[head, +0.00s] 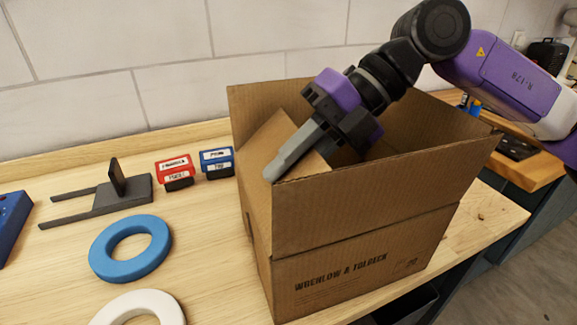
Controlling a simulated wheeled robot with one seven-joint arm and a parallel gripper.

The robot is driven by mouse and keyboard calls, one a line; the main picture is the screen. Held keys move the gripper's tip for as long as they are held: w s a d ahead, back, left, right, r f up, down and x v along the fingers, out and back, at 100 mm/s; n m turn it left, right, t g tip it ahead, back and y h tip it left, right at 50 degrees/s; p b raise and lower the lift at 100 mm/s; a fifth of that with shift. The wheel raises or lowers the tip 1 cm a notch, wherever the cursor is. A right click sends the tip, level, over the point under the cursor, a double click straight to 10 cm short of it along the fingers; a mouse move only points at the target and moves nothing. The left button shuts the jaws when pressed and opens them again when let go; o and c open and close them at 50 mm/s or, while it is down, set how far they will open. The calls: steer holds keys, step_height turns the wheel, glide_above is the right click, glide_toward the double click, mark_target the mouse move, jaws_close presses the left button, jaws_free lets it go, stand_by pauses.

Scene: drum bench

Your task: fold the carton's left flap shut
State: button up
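The open cardboard carton (345,265) stands on the bench, printed "WRENLOW & FOLDECK" on its front. Its left flap (268,143) leans inward over the opening, partly folded. My gripper (270,174) reaches down from the upper right over the carton. Its grey fingers look pressed together, with nothing between them. They lie across the left flap in the picture, with the tips near the carton's left front corner. I cannot tell whether they touch the flap. My gripper hides part of the flap and the carton's inside.
The carton's front flap (390,185) and back flap (248,103) stand up. To the left are a blue ring (105,262), a white ring (118,303), a grey forked piece (90,206), and a red block (174,168) and a blue block (216,160).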

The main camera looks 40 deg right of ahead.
steer(key=shift+o, duration=0.4)
steer(key=v, duration=0.7)
steer(key=shift+d+r, duration=0.25)
steer(key=shift+r, duration=0.05)
steer(key=shift+s, duration=0.15)
